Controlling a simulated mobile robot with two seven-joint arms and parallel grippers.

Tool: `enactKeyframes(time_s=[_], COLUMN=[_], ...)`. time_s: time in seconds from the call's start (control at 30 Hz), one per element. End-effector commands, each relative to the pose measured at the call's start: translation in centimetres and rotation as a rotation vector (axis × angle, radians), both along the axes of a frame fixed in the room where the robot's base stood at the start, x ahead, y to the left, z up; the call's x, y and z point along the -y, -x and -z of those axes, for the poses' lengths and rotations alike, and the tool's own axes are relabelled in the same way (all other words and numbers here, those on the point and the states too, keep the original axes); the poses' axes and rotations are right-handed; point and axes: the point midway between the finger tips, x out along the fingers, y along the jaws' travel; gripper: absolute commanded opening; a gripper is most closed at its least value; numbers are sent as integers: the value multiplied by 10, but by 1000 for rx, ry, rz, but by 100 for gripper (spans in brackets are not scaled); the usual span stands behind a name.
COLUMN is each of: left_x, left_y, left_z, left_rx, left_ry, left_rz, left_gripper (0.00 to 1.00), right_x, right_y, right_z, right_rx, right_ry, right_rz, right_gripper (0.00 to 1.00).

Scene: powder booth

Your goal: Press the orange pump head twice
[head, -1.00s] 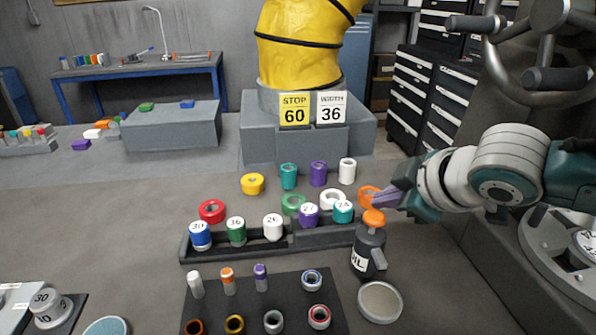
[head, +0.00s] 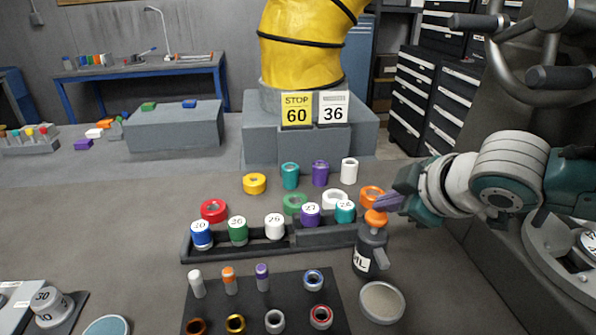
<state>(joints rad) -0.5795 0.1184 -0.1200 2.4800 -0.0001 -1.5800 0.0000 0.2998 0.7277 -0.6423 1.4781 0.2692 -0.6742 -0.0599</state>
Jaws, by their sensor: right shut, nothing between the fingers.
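The orange pump head (head: 376,218) sits on top of a dark bottle (head: 369,250) with a white label, standing upright right of the dark tray. My left gripper is not in view.
A dark rack (head: 290,242) with numbered rolls stands left of the bottle. A round grey lid (head: 382,302) lies in front of the bottle. An orange tape roll (head: 371,195) stands behind the fingers. A dark mat (head: 250,300) holds several small parts.

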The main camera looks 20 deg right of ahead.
Motion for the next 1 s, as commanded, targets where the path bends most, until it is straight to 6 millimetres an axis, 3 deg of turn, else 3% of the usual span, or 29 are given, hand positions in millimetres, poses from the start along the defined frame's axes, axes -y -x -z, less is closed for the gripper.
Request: enactKeyframes(time_s=[1.0], left_x=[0], left_y=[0], left_z=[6], left_rx=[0], left_ry=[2], left_rz=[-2], left_gripper=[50], right_x=[0], right_y=[0], right_z=[9], right_rx=[0], right_ry=[0], right_rz=[0], right_gripper=[0])
